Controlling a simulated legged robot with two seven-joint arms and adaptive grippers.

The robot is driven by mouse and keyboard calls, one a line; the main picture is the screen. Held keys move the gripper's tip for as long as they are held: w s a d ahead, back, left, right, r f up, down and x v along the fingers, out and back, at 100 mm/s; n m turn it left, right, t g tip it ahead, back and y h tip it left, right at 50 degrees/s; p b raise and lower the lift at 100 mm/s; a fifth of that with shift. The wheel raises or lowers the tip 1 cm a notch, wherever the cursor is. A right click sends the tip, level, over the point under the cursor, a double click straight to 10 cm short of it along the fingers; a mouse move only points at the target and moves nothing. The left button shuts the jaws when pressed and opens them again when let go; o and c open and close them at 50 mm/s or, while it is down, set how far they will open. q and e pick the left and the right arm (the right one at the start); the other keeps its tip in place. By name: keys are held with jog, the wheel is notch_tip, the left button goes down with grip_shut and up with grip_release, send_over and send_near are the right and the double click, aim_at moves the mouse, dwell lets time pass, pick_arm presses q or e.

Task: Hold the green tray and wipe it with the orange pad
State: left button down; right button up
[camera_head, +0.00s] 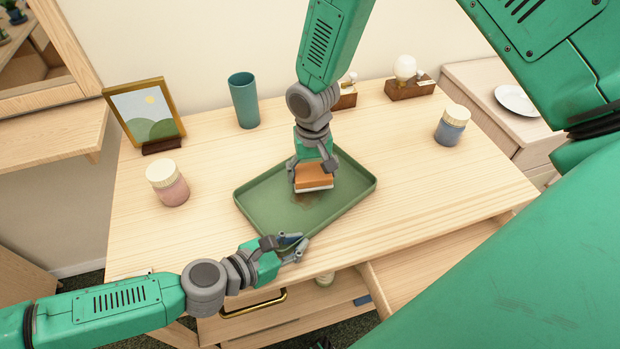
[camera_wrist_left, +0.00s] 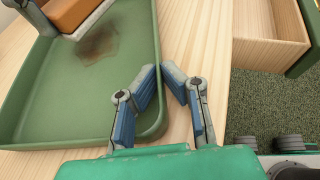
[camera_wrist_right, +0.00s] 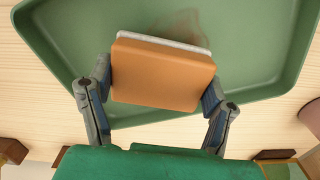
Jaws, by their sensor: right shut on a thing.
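The green tray (camera_head: 262,205) lies on the wooden desktop, and a brown stain (camera_wrist_left: 97,46) marks its floor. My right gripper (camera_head: 312,174) is shut on the orange pad (camera_wrist_right: 160,75), one finger on each side. The pad's white underside faces the tray beside the stain; I cannot tell whether it touches. My left gripper (camera_head: 293,247) is at the tray's near edge. In the left wrist view (camera_wrist_left: 160,76) its blue-padded fingers are close together, one over the tray side and one outside the rim. I cannot tell whether they grip the rim.
A pink jar (camera_head: 168,183) and a picture frame (camera_head: 145,112) stand left of the tray. A teal cup (camera_head: 244,100) is behind it and a blue jar (camera_head: 452,125) to the right. Wooden holders (camera_head: 409,88) line the back. An open drawer (camera_head: 430,262) juts out in front.

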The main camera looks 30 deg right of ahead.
aim_at(301, 190)
jog(key=shift+a+r, duration=0.1)
jog(key=shift+r, duration=2.25)
jog(key=shift+f, duration=0.2)
jog(key=shift+f, duration=3.55)
jog(key=shift+o, duration=0.3)
jog(key=shift+a+f, duration=0.1)
jog(key=shift+f, duration=0.15)
jog(key=shift+a, duration=0.4)
jog(key=shift+c, duration=0.7)
jog(key=shift+s+a+f, duration=0.1)
jog(key=shift+s+a, duration=0.05)
jog(key=shift+a, duration=0.45)
jog(key=shift+s+a+f, duration=0.1)
jog(key=shift+a, duration=0.45)
jog(key=shift+w+d+r, duration=0.1)
jog(key=shift+w+d, duration=0.05)
jog(key=shift+d, duration=0.65)
jog(key=shift+w+d, duration=0.1)
jog(key=shift+d, duration=0.7)
jog(key=shift+d+r, duration=0.1)
jog(key=shift+r, duration=3.9)
